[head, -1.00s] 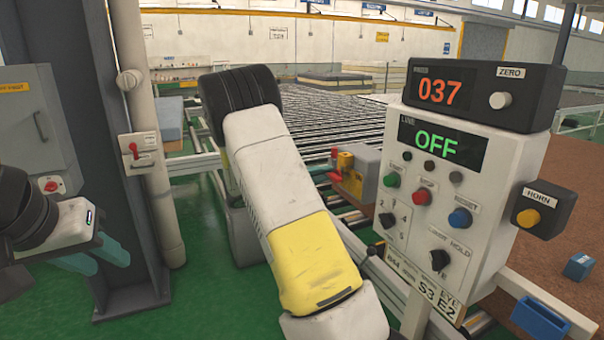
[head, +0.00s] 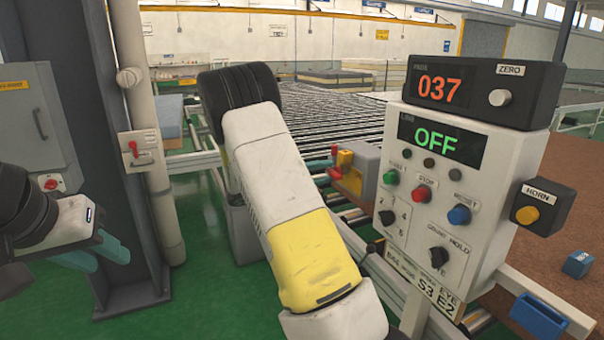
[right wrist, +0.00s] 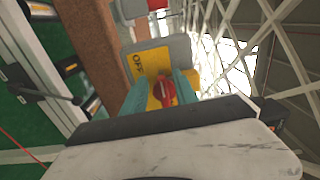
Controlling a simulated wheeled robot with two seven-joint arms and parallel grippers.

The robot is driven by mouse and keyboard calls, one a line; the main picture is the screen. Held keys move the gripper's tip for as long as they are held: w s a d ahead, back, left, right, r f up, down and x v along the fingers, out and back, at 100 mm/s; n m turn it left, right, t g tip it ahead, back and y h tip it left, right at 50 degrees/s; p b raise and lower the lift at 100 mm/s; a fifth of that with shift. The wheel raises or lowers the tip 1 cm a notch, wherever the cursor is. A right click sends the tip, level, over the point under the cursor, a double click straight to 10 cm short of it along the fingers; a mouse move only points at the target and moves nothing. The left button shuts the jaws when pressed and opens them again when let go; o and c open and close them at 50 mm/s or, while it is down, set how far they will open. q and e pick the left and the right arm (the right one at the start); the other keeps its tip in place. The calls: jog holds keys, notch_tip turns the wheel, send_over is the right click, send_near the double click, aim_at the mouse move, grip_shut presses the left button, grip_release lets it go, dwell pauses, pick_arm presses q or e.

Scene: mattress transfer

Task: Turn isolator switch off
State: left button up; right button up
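The isolator switch is a red knob (right wrist: 165,92) on a yellow plate (right wrist: 152,66) marked OFF, on a grey box. In the head view the yellow-faced box (head: 349,178) stands beside the roller conveyor, partly behind my right arm. My right gripper (right wrist: 164,95) is open, its teal fingers either side of the red knob; I cannot tell whether they touch it. In the head view only bits of these fingers show beside the box. My left gripper (head: 95,255) is at the lower left, away from the switch; its finger gap is not clear.
A control panel (head: 475,190) showing 037 and OFF stands at right, with several buttons and a horn box (head: 541,208). A grey column (head: 120,200), a red-lever box (head: 140,150) and a grey cabinet (head: 35,120) are at left. The roller conveyor (head: 330,115) runs behind.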

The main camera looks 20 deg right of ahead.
jog(key=a, duration=0.7)
jog(key=shift+s+a, duration=0.3)
jog(key=shift+a, duration=0.05)
